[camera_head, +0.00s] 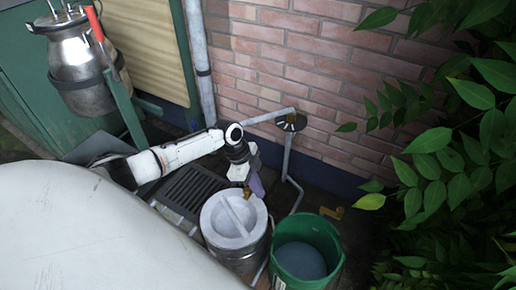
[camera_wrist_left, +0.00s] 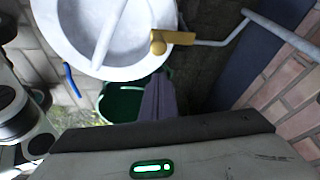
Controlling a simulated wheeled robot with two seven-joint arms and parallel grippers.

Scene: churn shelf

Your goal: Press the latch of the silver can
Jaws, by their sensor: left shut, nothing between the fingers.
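The silver can (camera_head: 238,258) stands low in the middle of the head view, under a pale grey round lid (camera_head: 222,218) with a bar across it. A small brass latch (camera_head: 247,192) sits at the lid's wall-side edge. In the left wrist view the lid (camera_wrist_left: 75,38) fills the upper left, with the brass latch (camera_wrist_left: 172,41) at its right edge. My left gripper (camera_head: 255,188) has purple fingers, which are shut and empty, close beside the latch. The fingers (camera_wrist_left: 158,98) point towards the lid's edge in the wrist view. Contact cannot be told. My right gripper is out of view.
A green bucket (camera_head: 334,252) stands right of the can. A dark slatted grate (camera_head: 188,190) lies on its left. A brick wall (camera_head: 300,60) with a grey pipe (camera_head: 286,155) rises behind. Leaves (camera_head: 450,150) crowd the right. A metal churn (camera_head: 80,60) is at upper left.

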